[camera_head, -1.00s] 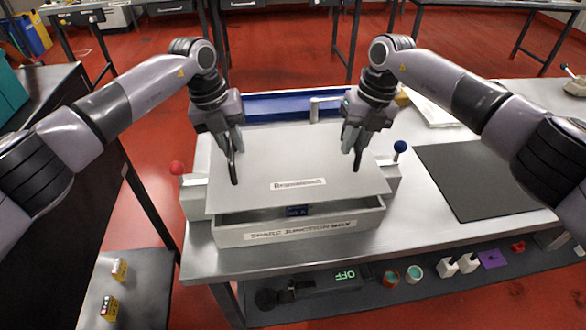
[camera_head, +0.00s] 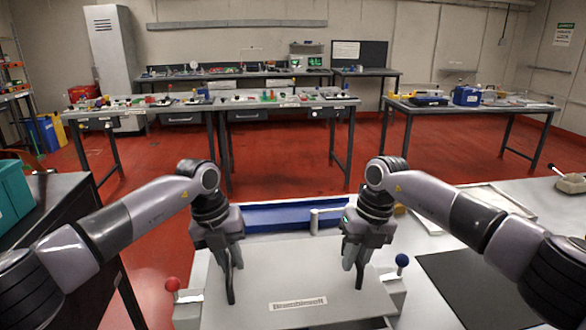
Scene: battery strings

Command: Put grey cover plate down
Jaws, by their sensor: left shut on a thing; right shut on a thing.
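The grey cover plate (camera_head: 296,276) lies flat in front of me with a white label on its near part, in the head view. It is raised over the grey box, whose body is mostly cut off at the bottom of the picture. My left gripper (camera_head: 231,285) is shut at the plate's left side. My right gripper (camera_head: 359,272) is shut at its right side. The plate spans between both hands. The exact contact at the fingertips is hard to see.
A blue tray (camera_head: 280,216) lies behind. A dark mat (camera_head: 475,285) lies at right. Crowded workbenches (camera_head: 210,108) stand further back across the red floor.

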